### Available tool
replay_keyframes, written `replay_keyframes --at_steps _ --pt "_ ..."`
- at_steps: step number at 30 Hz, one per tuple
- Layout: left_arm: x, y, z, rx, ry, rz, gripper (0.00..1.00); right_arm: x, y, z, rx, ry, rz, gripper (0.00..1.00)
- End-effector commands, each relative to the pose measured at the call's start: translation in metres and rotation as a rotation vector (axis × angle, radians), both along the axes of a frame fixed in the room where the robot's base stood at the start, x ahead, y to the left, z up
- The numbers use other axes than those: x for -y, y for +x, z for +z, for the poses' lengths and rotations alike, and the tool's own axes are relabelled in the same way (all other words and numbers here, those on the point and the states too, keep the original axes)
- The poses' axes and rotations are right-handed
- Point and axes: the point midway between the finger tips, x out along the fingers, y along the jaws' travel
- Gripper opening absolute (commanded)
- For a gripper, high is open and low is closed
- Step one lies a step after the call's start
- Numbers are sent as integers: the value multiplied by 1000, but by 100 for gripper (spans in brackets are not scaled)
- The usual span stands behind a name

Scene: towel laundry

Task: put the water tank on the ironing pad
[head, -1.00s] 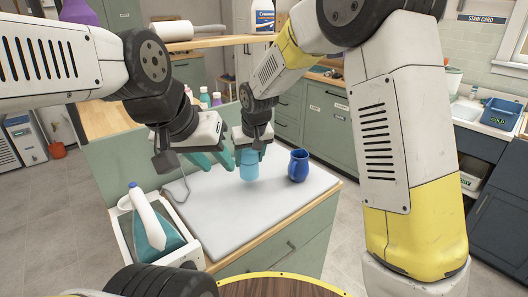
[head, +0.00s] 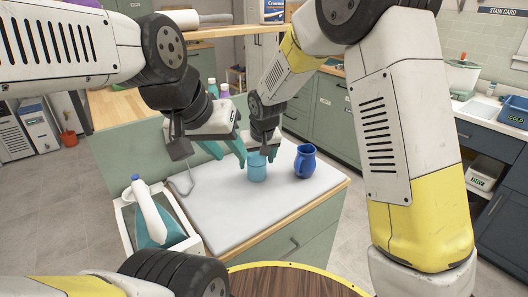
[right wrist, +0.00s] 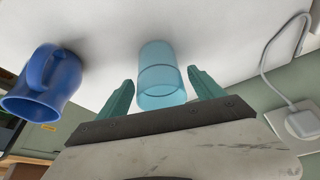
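The water tank (head: 257,170), a light blue translucent cup shape, stands upright on the white ironing pad (head: 230,210). It also shows in the right wrist view (right wrist: 161,78). My right gripper (head: 262,156) is right above the tank. In the right wrist view its teal fingers (right wrist: 162,92) are spread to either side of the tank, with small gaps between. My left gripper (head: 226,152) is just left of the tank, above the pad, with its teal fingers apart and nothing between them.
A dark blue pitcher (head: 305,161) stands on the pad right of the tank. A grey cord (head: 181,186) lies near the back left. The pad's front is clear.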

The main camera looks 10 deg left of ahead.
Motion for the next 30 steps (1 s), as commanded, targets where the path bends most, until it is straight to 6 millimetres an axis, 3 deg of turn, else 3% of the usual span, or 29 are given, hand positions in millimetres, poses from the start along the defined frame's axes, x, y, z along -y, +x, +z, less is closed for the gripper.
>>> replay_keyframes --at_steps 7,11,24,30 --pt "0 0 0 0 0 0 36 0 0 1 1 0 0 77" --pt "0 0 0 0 0 0 36 1 -2 12 3 3 0 77" --pt "0 0 0 0 0 0 36 17 -33 94 3 4 0 77" --pt "0 0 0 0 0 0 36 20 -40 112 0 1 0 77"
